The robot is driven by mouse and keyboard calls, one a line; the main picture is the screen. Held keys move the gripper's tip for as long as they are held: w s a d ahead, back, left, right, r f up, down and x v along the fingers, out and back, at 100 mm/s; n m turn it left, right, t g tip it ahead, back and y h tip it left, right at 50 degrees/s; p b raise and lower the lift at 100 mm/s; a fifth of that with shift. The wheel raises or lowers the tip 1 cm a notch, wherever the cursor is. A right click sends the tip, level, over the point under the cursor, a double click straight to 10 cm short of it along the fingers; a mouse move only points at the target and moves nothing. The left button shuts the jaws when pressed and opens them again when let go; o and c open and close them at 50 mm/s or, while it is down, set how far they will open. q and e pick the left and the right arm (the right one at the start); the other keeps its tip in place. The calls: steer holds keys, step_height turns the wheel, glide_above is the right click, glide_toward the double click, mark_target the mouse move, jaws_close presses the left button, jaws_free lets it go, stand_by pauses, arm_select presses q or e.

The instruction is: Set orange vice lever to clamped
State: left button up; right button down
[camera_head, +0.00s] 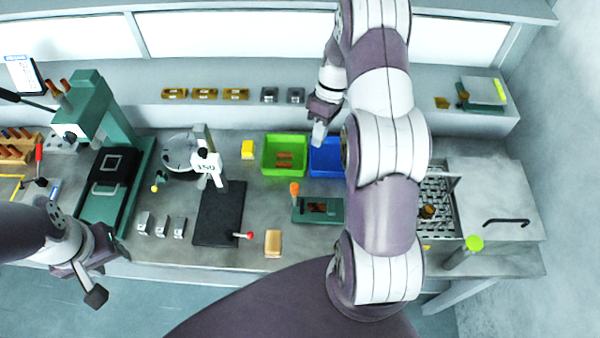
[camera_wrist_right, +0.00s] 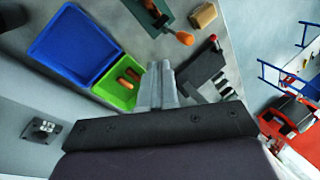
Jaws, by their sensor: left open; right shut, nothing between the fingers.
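The orange vice lever (camera_head: 294,188) stands up at the left end of the green vice (camera_head: 303,213) on the bench, with its orange knob at the top. A dark brown piece sits in the vice. In the right wrist view the orange lever (camera_wrist_right: 183,38) and part of the green vice (camera_wrist_right: 150,12) show at the top. My right gripper (camera_head: 318,138) is shut and empty above the blue bin, behind the vice and apart from the lever; its fingers also show in the right wrist view (camera_wrist_right: 160,75). My left gripper (camera_head: 92,285) is open and empty at the lower left, off the bench's front edge.
A green bin (camera_head: 268,170) with brown parts and a blue bin (camera_head: 326,174) stand behind the vice. A black-based stand (camera_head: 218,225) with a red-knobbed lever and a tan block (camera_head: 273,243) are left of it. My right arm hides the bench right of the vice.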

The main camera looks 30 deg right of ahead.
arm_select(q)
steer(key=shift+w+d+f+b, duration=0.1)
steer(key=shift+w+f+b, duration=0.3)
steer(key=shift+f+b, duration=0.45)
steer(key=shift+w+d+f+b, duration=0.1)
steer(key=shift+w+f+b, duration=0.3)
steer(key=shift+f+b, duration=0.45)
steer(key=shift+w+f+b, duration=0.4)
steer(key=shift+f+b, duration=0.3)
steer(key=shift+f, duration=0.25)
arm_select(e)
glide_above(295, 197)
steer(key=w+d, duration=0.3)
step_height(295, 197, down, 10)
steer(key=shift+s+f, duration=0.15)
steer(key=shift+s, duration=0.1)
